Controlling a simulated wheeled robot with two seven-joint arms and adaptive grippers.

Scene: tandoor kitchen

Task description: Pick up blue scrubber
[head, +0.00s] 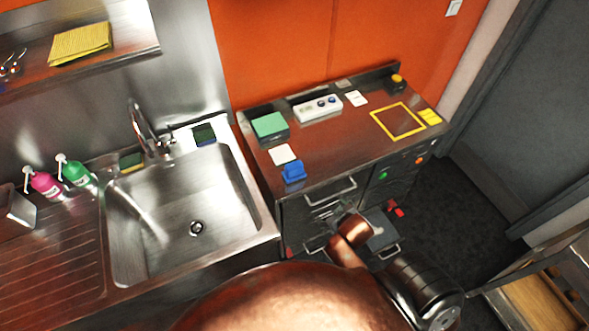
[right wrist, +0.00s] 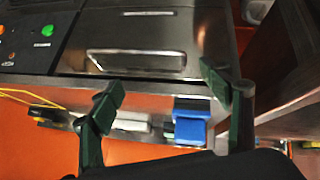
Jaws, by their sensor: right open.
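The blue scrubber (head: 293,171) sits on the steel counter (head: 345,150) near its front left edge, just in front of a small white card (head: 283,154). In the right wrist view the blue scrubber (right wrist: 191,131) shows beyond the fingers, between them and closer to the right-hand one. My right gripper (right wrist: 163,95) is open, with its dark green fingertips wide apart and nothing between them. It is apart from the scrubber, in front of the counter's drawer front. In the head view my right arm hides part of the drawers. My left gripper is not in view.
A green block (head: 270,125), a white control box (head: 318,108) and a yellow square outline (head: 398,104) are on the counter. A drawer handle (head: 330,192) sticks out in front. The steel sink (head: 165,215) adjoins on the left. The counter's middle is clear.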

